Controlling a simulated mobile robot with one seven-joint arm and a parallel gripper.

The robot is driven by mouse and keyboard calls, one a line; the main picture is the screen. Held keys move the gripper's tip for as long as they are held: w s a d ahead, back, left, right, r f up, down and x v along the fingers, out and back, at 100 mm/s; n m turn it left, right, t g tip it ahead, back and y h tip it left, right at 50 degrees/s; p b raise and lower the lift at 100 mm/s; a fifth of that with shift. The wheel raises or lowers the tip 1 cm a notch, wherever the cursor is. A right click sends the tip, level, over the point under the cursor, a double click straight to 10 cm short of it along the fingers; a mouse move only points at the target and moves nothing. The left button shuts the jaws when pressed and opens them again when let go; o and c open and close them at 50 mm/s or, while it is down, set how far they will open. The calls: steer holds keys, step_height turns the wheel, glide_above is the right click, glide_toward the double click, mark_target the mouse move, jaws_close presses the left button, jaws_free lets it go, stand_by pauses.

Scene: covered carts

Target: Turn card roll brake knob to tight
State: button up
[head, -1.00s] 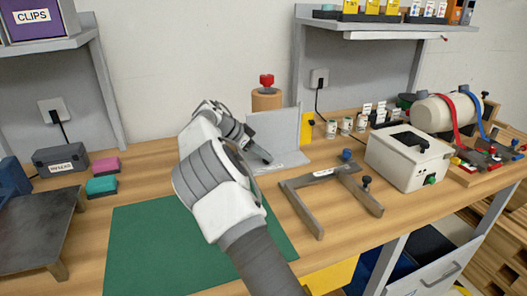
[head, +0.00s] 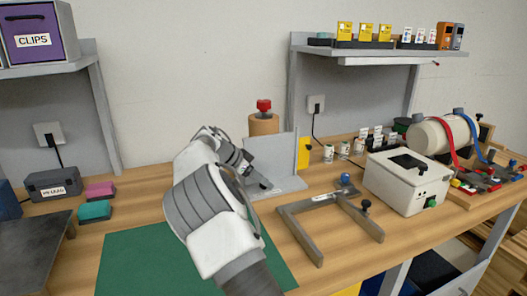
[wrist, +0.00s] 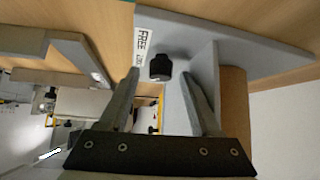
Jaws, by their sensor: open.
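The card roll (head: 264,125) is a brown cylinder with a red knob (head: 264,106) on top, standing behind a grey upright plate. The plate rises from a flat grey base (head: 290,184) on the bench. In the wrist view, a short black knob (wrist: 160,67) stands on the grey base beside a white label reading "FREE" (wrist: 141,42). The rest of the label is hard to read. My gripper (head: 262,183) is low over the base, in front of the plate. The wrist view shows its open fingers (wrist: 158,68) with the black knob between the tips, apparently untouched.
A grey frame (head: 318,255) with blue and black knobs lies to the right. A cream box (head: 405,182) stands beyond it. A green mat (head: 140,262) covers the bench at front left. The upright plate (head: 272,157) stands close to my gripper.

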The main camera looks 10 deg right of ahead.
steer(key=n+t+b, duration=0.1)
steer(key=b, duration=0.1)
steer(key=n+t+y+b, duration=0.1)
steer(key=b, duration=0.1)
steer(key=n+t+b, duration=0.1)
steer(key=n+b, duration=0.1)
steer(key=shift+s+f+y, duration=0.2)
steer(key=shift+f+y, duration=0.05)
steer(key=shift+y, duration=0.05)
steer(key=n+b, duration=0.1)
steer(key=n+t+y, duration=0.1)
steer(key=shift+s+d+r+n+y+b, duration=0.1)
steer(key=shift+d+n+y+b, duration=0.1)
steer(key=shift+n+y+b, duration=0.15)
steer(key=shift+d+r+n+t+y, duration=0.1)
steer(key=shift+r+n+t+y, duration=0.1)
steer(key=shift+n+t+y, duration=0.5)
steer(key=shift+d+n+y+p, duration=0.2)
steer(key=shift+n+y+p, duration=0.9)
steer(key=shift+n, duration=0.95)
steer(key=shift+n+t+y, duration=0.3)
steer(key=shift+n+y, duration=0.05)
steer(key=shift+n, duration=0.05)
steer(key=shift+d+f+n+y+p, duration=0.1)
steer(key=shift+d+n+y+p, duration=0.1)
steer(key=shift+n+y+p, duration=1.2)
steer(key=shift+n, duration=0.4)
